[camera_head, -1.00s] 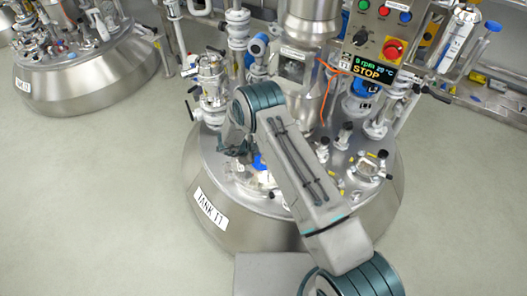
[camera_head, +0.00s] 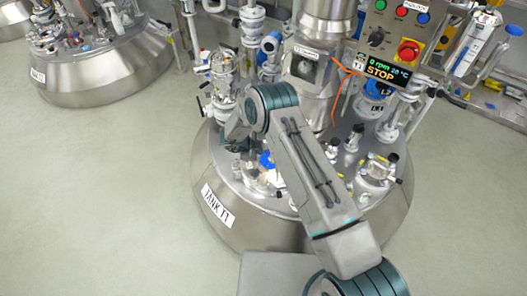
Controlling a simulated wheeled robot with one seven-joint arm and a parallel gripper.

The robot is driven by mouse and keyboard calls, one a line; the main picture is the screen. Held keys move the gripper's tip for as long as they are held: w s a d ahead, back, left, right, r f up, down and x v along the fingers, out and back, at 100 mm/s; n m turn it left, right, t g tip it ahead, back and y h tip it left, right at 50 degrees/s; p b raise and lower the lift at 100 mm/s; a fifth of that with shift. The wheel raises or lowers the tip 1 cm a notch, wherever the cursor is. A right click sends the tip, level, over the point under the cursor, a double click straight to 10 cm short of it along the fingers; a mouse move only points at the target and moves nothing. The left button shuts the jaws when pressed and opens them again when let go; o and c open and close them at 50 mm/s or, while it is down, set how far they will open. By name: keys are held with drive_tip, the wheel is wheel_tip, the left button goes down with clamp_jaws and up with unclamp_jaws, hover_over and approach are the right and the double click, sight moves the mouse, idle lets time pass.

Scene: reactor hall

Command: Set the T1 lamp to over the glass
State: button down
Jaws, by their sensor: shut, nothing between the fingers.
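Tank T1 (camera_head: 218,207) is a steel vessel with a crowded lid, named on a white label. My gripper (camera_head: 238,143) is small and dark at the end of my bent arm, over the left part of the lid; it is shut and empty, its fingertips hard to make out. A blue-capped fitting (camera_head: 266,161) stands on the lid to its right, partly behind my arm. A round fitting with black knobs (camera_head: 378,170) sits on the lid's right side. I cannot tell which fitting is the T1 lamp or the glass. My arm hides the middle of the lid.
A control panel (camera_head: 400,40) reads 0 rpm and STOP. The central steel column (camera_head: 322,30) and an orange cable (camera_head: 345,72) rise behind my arm. Pipes and valves (camera_head: 223,85) crowd the lid's back left. Another tank (camera_head: 95,78) stands back left. The floor at left is clear.

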drive_tip(key=w+a+r+b, duration=0.1)
drive_tip(key=w+a+r, duration=0.1)
drive_tip(key=a+r, duration=0.4)
wheel_tip(320, 180, up, 3)
drive_tip(key=shift+a+f, duration=0.2)
drive_tip(key=w+d+r+n+t+y, duration=0.1)
drive_tip(key=w+r+n+t+y, duration=0.2)
drive_tip(key=r, duration=1)
drive_tip(key=w+d+r+n+t+y, duration=0.2)
drive_tip(key=w+r+n+t+y, duration=0.15)
drive_tip(key=r, duration=0.85)
drive_tip(key=s+d+r+n+y, duration=0.25)
drive_tip(key=s+r+n, duration=0.25)
drive_tip(key=r, duration=0.3)
drive_tip(key=s+d+n+g+h, duration=0.1)
drive_tip(key=s+d+n+g, duration=0.1)
drive_tip(key=s+d, duration=0.6)
drive_tip(key=s+d+n+g+h, duration=0.1)
drive_tip(key=s+d, duration=0.6)
drive_tip(key=s, duration=0.9)
drive_tip(key=s+d+f+n+g+h, duration=0.1)
drive_tip(key=s+d+n+g+h, duration=0.1)
drive_tip(key=s+d+g, duration=0.3)
drive_tip(key=s+d+n, duration=0.1)
drive_tip(key=s+d, duration=0.2)
drive_tip(key=s, duration=0.4)
drive_tip(key=shift+s+d+n, duration=0.2)
drive_tip(key=shift+d+n, duration=0.1)
drive_tip(key=shift+n, duration=0.05)
